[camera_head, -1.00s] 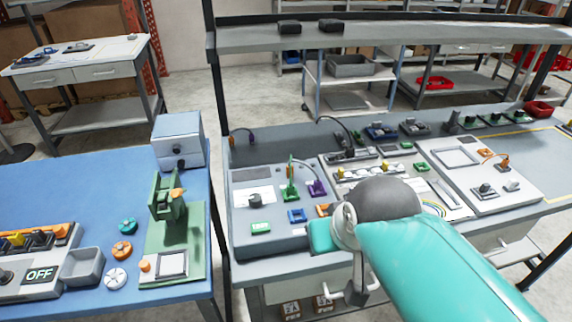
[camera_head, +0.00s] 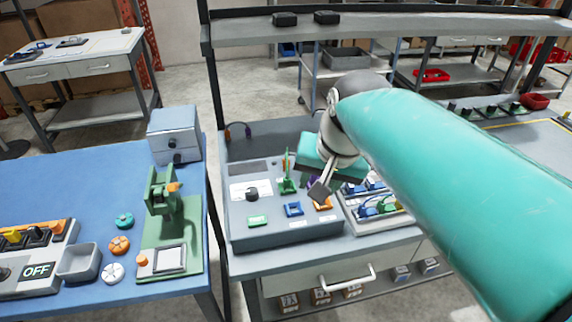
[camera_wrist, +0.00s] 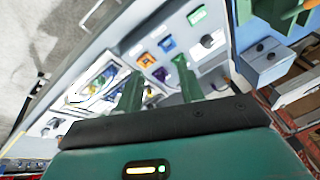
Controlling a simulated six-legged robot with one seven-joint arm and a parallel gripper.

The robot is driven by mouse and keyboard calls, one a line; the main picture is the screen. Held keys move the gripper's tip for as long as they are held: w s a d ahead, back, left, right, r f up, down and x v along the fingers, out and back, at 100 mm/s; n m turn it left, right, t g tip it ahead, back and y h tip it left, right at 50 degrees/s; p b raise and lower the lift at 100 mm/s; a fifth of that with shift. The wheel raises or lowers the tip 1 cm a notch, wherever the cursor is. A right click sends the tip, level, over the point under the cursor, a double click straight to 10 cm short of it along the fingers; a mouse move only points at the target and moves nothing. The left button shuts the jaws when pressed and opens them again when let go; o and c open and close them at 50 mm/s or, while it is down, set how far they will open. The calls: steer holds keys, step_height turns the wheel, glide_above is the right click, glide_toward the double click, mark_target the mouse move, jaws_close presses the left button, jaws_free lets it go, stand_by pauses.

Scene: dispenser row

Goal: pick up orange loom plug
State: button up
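An orange piece (camera_head: 323,204) sits on the front right of the grey panel, beside a blue piece (camera_head: 293,209); whether it is the loom plug or a socket, I cannot tell. It also shows in the wrist view (camera_wrist: 147,60). Another small orange piece, at the end of a dark cable (camera_head: 228,131), is at the panel's back left. My gripper (camera_head: 319,191) hangs over the panel's right side, close to the front orange piece. In the wrist view its two fingers (camera_wrist: 159,88) stand apart, with a purple plug (camera_wrist: 160,73) seen beyond the gap. Nothing is visibly held.
A tall green plug (camera_head: 287,184) stands left of my gripper. A green piece (camera_head: 257,221) and a black knob (camera_head: 251,194) are on the panel. A tray of coloured connectors (camera_head: 376,207) lies to the right. A shelf post (camera_head: 216,110) rises at the left.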

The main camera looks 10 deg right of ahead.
steer(key=w+d+r+m+g+y, duration=0.2)
steer(key=w+m, duration=0.4)
steer(key=w, duration=0.8)
steer(key=m+g+y, duration=0.2)
steer(key=m, duration=0.5)
glide_toward(287, 159)
steer(key=x, duration=1)
steer(key=shift+a+f, duration=0.1)
steer(key=shift+f, duration=0.3)
jaws_close()
